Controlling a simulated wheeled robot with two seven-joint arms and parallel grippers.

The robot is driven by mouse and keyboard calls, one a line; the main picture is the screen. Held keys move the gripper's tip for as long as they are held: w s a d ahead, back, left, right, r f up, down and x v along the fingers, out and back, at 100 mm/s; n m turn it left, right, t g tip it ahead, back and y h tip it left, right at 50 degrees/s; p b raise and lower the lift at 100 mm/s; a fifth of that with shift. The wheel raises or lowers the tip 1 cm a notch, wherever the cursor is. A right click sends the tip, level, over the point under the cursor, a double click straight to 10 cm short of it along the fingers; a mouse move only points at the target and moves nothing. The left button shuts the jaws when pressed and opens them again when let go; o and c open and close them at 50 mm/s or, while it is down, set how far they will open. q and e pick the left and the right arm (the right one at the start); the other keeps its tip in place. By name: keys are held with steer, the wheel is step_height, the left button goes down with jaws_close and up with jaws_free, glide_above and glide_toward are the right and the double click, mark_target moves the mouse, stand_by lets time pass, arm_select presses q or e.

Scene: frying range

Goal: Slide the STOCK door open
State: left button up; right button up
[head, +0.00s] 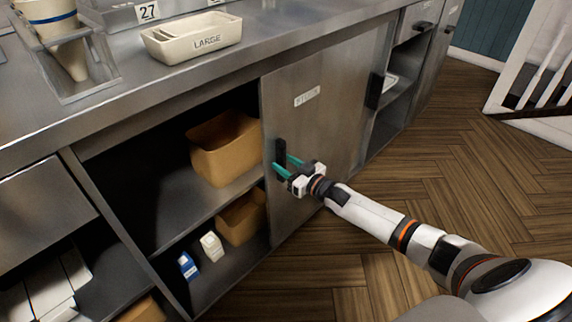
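The sliding door (325,125) is a flat grey metal panel in the middle of the counter front, with a small white label (306,96) too blurred to read surely. A black upright handle (280,150) is near its left edge, and another black handle (376,91) is at its right edge. My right gripper (286,166) has teal fingers at the lower part of the left handle. The fingers are apart, but I cannot tell whether they grip the handle or only stand around it. My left gripper is out of view.
Left of the door, the cabinet is open, with brown bins (225,147) and small cartons (212,246) on its shelves. Right of it are more open shelves (394,105). The wooden floor (440,150) in front looks clear.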

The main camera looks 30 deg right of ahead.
steer(key=p+v, duration=0.1)
steer(key=v, duration=0.3)
steer(key=shift+r, duration=0.1)
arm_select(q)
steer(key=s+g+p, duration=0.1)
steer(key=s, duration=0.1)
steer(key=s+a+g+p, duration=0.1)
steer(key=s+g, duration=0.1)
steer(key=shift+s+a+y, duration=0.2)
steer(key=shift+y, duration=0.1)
arm_select(e)
steer(key=v, duration=0.8)
